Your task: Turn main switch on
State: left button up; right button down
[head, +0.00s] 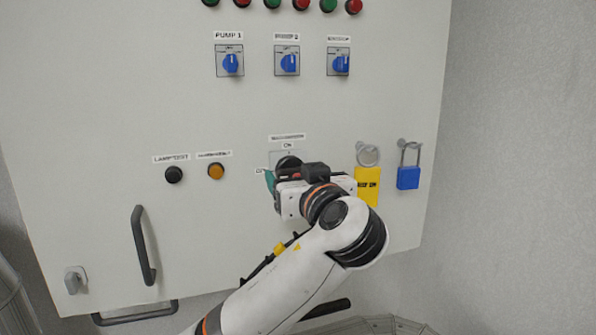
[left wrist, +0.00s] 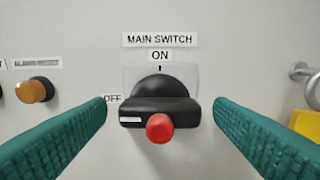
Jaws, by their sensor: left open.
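The main switch (left wrist: 160,100) is a black rotary knob on a grey plate, with a handle lying horizontally and a red tip (left wrist: 159,128) at its lower middle. An "ON" label sits above it and an "OFF" label to its left. In the head view only the top of the main switch (head: 288,162) shows; my left gripper hides the rest. My left gripper (head: 272,184) is at the panel in front of the switch. In the left wrist view its two green fingers (left wrist: 160,125) are open, one on each side of the handle, with gaps between. My right gripper is not in view.
The grey cabinet panel (head: 120,100) carries blue selector knobs (head: 288,63) above, a black button (head: 174,175) and an orange button (head: 216,171) to the left. A yellow tag (head: 368,187) and a blue padlock (head: 408,178) hang at right. A dark door handle (head: 143,245) protrudes at lower left.

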pick_arm(q)
jog(key=shift+c, duration=0.4)
jog(key=c, duration=0.9)
jog(key=shift+f+m, duration=0.1)
jog(key=shift+m, duration=0.2)
jog(key=shift+m+b, duration=1)
jog(key=shift+m, duration=0.2)
jog(key=m+b, duration=0.1)
jog(key=m, duration=0.2)
jog(key=shift+d+m, duration=0.1)
jog(key=shift+m, duration=0.3)
jog(key=m+b, duration=0.1)
jog(key=m, duration=1)
